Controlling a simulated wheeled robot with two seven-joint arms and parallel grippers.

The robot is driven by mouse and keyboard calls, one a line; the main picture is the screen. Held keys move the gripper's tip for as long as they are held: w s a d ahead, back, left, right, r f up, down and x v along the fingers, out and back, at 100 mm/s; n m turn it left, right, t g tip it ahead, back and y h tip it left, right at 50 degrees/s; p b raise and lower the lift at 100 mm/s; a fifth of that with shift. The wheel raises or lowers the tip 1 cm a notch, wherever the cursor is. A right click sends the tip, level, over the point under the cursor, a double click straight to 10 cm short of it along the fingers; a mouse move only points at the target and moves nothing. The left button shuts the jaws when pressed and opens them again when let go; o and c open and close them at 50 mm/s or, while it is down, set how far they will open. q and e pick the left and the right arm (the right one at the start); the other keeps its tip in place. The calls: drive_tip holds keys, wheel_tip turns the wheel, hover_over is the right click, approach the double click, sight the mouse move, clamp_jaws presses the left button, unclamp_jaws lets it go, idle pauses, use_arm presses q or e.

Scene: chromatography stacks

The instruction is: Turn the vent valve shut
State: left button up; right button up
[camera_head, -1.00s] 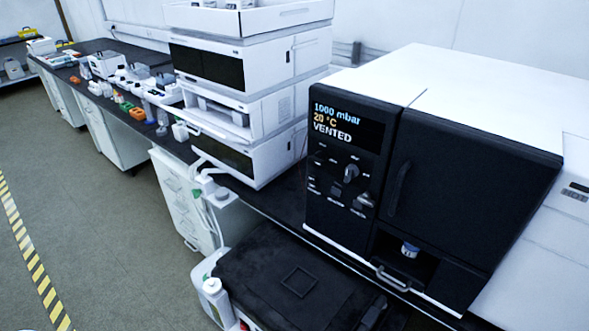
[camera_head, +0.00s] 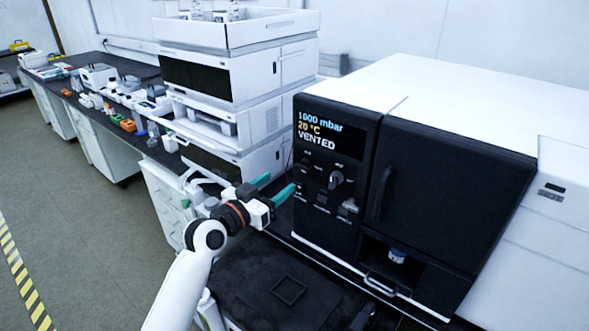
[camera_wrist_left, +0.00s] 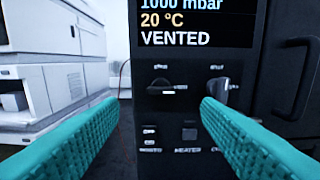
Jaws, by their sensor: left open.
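The black oven's control panel (camera_head: 323,190) has a display (camera_head: 326,136) reading "1000 mbar", "20 °C" and "VENTED". Below it are a dark knob (camera_wrist_left: 160,86) with a short, level white mark and a lighter grey knob (camera_head: 336,180). The grey knob is partly hidden by the right finger in the left wrist view (camera_wrist_left: 217,86). The knob labels are too blurred to tell which is the vent valve. My left gripper (camera_head: 275,187) is open and empty, left of the panel. In the left wrist view its teal fingertips (camera_wrist_left: 159,103) frame the dark knob, apart from it. My right gripper is out of view.
Small switches (camera_wrist_left: 189,133) sit below the knobs. The oven door (camera_head: 450,190) with its vertical handle is to the right. White stacked instruments (camera_head: 240,90) stand behind my left gripper. A black case (camera_head: 285,285) lies below my left arm.

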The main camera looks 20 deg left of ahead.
sight(299, 168)
use_arm(q)
drive_tip(key=p+x, duration=0.1)
drive_tip(key=x, duration=0.7)
drive_tip(key=shift+w+d+f, duration=0.1)
drive_tip(key=shift+d, duration=0.05)
drive_tip(key=c, duration=1)
